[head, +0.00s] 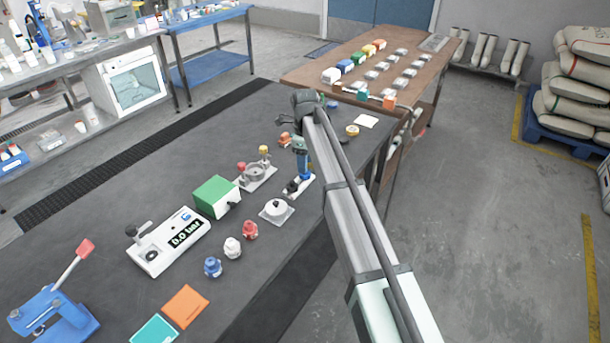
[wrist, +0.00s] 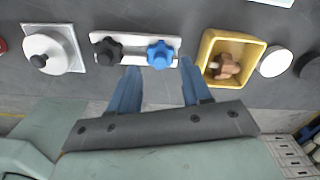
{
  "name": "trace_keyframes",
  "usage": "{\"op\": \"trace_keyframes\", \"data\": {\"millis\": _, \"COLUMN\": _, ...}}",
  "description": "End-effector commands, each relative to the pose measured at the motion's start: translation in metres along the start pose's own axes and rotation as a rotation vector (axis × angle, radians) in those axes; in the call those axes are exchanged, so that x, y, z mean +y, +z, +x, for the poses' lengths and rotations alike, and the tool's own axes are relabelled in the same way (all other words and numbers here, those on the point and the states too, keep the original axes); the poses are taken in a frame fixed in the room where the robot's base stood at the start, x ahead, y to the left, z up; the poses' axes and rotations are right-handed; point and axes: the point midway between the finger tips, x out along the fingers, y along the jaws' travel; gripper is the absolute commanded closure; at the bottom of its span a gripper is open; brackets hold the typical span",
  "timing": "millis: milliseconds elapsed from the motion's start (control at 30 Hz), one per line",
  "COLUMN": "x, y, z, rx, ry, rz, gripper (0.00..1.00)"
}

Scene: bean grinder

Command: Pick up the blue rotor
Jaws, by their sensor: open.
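The blue rotor (wrist: 160,54) is a lobed blue knob on a white plate (wrist: 135,39), beside a black knob (wrist: 107,51). In the head view the blue rotor (head: 305,176) is just below my gripper. My gripper (wrist: 160,66) is open, with its two blue fingers apart and nothing between them in its grasp. In the wrist view the blue rotor lies just beyond the fingertips, between their lines. I cannot tell the exact height gap.
A yellow bin (wrist: 208,46) holding a brown piece stands close to the right of the plate in the wrist view. A white disc on a square plate (head: 277,210) is nearby.

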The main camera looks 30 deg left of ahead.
Motion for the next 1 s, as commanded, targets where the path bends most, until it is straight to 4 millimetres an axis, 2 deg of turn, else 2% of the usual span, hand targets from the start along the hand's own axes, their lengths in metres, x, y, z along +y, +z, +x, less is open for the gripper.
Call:
{"op": "trace_keyframes", "data": {"millis": 100, "x": 0.0, "y": -0.001, "z": 0.017, "rx": 0.001, "ry": 0.001, "rz": 0.0, "gripper": 0.52}}
{"op": "trace_keyframes", "data": {"millis": 167, "x": 0.0, "y": -0.001, "z": 0.022, "rx": 0.001, "ry": 0.001, "rz": 0.0, "gripper": 0.52}}
{"op": "trace_keyframes", "data": {"millis": 433, "x": 0.0, "y": 0.0, "z": 0.025, "rx": 0.0, "ry": -0.001, "rz": 0.0, "gripper": 0.53}}
{"op": "trace_keyframes", "data": {"millis": 900, "x": 0.0, "y": 0.0, "z": 0.025, "rx": 0.0, "ry": 0.0, "rz": 0.0, "gripper": 0.98}}
{"op": "trace_keyframes", "data": {"millis": 1000, "x": 0.0, "y": 0.0, "z": 0.025, "rx": 0.0, "ry": 0.0, "rz": 0.0, "gripper": 1.0}}
